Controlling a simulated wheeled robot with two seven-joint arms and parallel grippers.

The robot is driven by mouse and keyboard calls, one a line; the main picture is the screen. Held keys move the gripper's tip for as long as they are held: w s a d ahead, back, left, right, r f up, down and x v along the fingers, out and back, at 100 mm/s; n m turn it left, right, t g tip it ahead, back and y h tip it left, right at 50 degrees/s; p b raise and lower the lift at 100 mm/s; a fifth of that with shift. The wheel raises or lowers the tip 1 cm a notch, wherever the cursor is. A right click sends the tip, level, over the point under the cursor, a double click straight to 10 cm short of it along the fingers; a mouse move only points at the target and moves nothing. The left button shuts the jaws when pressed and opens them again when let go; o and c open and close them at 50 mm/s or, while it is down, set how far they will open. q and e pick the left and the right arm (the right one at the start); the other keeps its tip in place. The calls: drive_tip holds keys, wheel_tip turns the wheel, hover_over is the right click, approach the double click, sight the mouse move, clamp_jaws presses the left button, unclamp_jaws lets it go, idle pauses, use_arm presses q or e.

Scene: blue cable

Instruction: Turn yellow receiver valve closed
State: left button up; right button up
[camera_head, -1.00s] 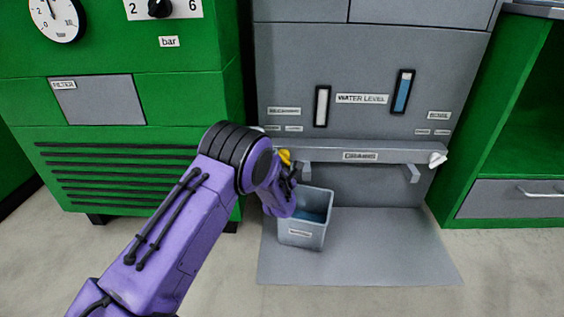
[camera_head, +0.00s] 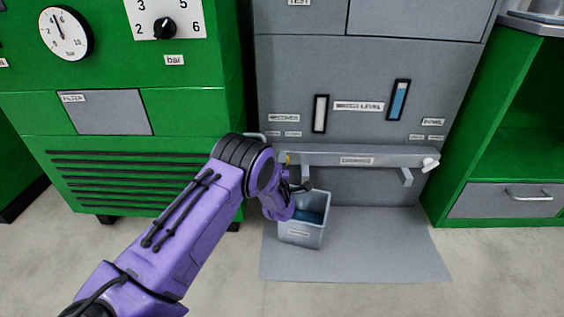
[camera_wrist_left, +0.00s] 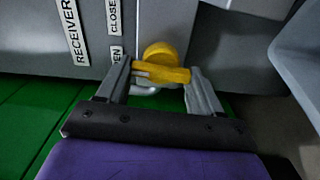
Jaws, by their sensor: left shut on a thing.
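The yellow receiver valve (camera_wrist_left: 160,66) is on the grey cabinet, beside the RECEIVER label (camera_wrist_left: 73,30) and the CLOSE and OPEN labels in the left wrist view. Its handle lies crosswise between the two fingers of my left gripper (camera_wrist_left: 162,82), which is shut on it. In the head view only a small yellow part of the valve (camera_head: 288,158) shows above my purple left wrist, at the left end of the drain ledge. The rest is hidden there. My right gripper is not in view.
A grey bucket (camera_head: 320,212) with blue liquid stands just below and right of my left gripper. A white valve (camera_head: 430,164) is at the ledge's right end. A green cabinet (camera_head: 130,165) stands close on the left.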

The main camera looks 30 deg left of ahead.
use_arm(q)
drive_tip(key=shift+w+r+m+p, duration=0.2)
drive_tip(key=shift+r+m+p, duration=0.3)
drive_tip(key=shift+m, duration=0.5)
drive_tip(key=m+p, duration=0.1)
drive_tip(key=m, duration=0.1)
drive_tip(key=shift+m, duration=0.3)
drive_tip(key=shift+m+p, duration=0.45)
drive_tip(key=shift+m, duration=1.25)
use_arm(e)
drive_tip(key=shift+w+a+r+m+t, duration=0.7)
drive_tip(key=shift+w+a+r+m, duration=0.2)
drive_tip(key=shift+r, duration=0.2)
use_arm(q)
drive_tip(key=o, duration=1.1)
drive_tip(key=shift+w, duration=0.1)
drive_tip(key=shift+c, duration=0.2)
drive_tip(key=shift+f, duration=0.2)
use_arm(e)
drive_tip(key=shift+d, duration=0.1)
use_arm(q)
drive_tip(key=p+v, duration=0.4)
drive_tip(key=v, duration=0.6)
drive_tip(key=shift+s+p, duration=0.25)
drive_tip(key=shift+p, duration=0.1)
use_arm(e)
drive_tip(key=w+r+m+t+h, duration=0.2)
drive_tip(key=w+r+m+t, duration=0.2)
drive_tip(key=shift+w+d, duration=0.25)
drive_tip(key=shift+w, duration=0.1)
